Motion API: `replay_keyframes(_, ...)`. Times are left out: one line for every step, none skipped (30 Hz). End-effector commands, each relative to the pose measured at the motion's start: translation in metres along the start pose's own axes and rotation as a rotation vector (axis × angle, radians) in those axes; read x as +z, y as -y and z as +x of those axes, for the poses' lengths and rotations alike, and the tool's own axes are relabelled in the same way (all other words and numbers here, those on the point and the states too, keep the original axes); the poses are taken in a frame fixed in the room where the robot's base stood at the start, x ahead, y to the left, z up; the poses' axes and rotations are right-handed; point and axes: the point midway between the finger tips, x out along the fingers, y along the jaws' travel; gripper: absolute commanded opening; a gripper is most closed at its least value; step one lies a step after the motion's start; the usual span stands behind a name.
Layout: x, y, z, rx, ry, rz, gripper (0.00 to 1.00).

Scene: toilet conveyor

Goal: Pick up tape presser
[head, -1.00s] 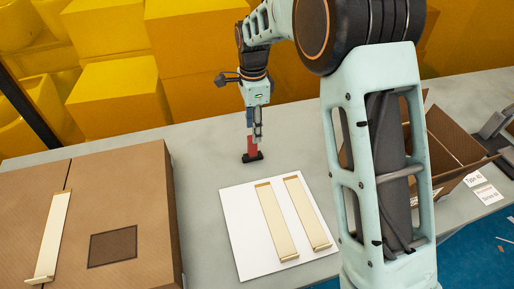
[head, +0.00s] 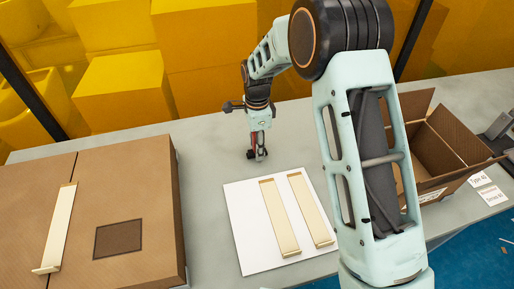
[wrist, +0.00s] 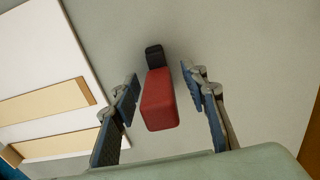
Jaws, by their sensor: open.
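The tape presser, a red block handle with a black end, stands on the grey table; its red handle (wrist: 158,98) and black end (wrist: 154,56) show in the wrist view. In the head view only slivers of red (head: 253,139) show behind the fingers. My gripper (head: 259,150) is open and low over the table, with its fingers on either side of the tape presser. In the wrist view a gap shows between the handle and each finger, wider on the right.
A white board (head: 248,243) with two cream strips lies in front of the tape presser. A closed cardboard box (head: 70,215) with another strip on it stands at left. An open cardboard box (head: 428,150) stands at right. Table behind the tape presser is clear.

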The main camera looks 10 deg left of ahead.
Motion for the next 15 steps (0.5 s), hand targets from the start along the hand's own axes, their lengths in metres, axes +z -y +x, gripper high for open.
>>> replay_keyframes(0.0, 0.0, -0.0001, 0.0, 0.0, 0.0, 0.41)
replay_keyframes(0.0, 0.0, -0.0002, 0.0, 0.0, 0.0, 0.37)
replay_keyframes(0.0, 0.0, -0.0002, 0.0, 0.0, 0.0, 0.33)
replay_keyframes(0.0, 0.0, -0.0002, 0.0, 0.0, 0.0, 0.3)
replay_keyframes(0.0, 0.0001, -0.0003, 0.0, 0.0, 0.0, 0.26)
replay_keyframes(0.0, 0.0001, -0.0003, 0.0, 0.0, 0.0, 0.22)
replay_keyframes(0.0, 0.0001, -0.0004, 0.0, 0.0, 0.0, 0.19)
replay_keyframes(-0.0001, 0.0001, -0.0004, 0.0, 0.0, 0.0, 0.15)
replay_keyframes(0.0, 0.0001, -0.0004, 0.0, 0.0, 0.0, 0.11)
replay_keyframes(0.0, 0.0001, -0.0004, 0.0, 0.0, 0.0, 0.08)
replay_keyframes(0.0, 0.0001, -0.0004, 0.0, 0.0, 0.0, 0.04)
replay_keyframes(0.0, 0.0001, -0.0005, 0.0, 0.0, 0.0, 0.0)
replay_keyframes(0.0, 0.0001, -0.0005, 0.0, 0.0, 0.0, 0.0)
replay_keyframes(0.0, 0.0001, -0.0005, 0.0, 0.0, 0.0, 0.0)
replay_keyframes(0.0, 0.0001, -0.0005, 0.0, 0.0, 0.0, 0.0)
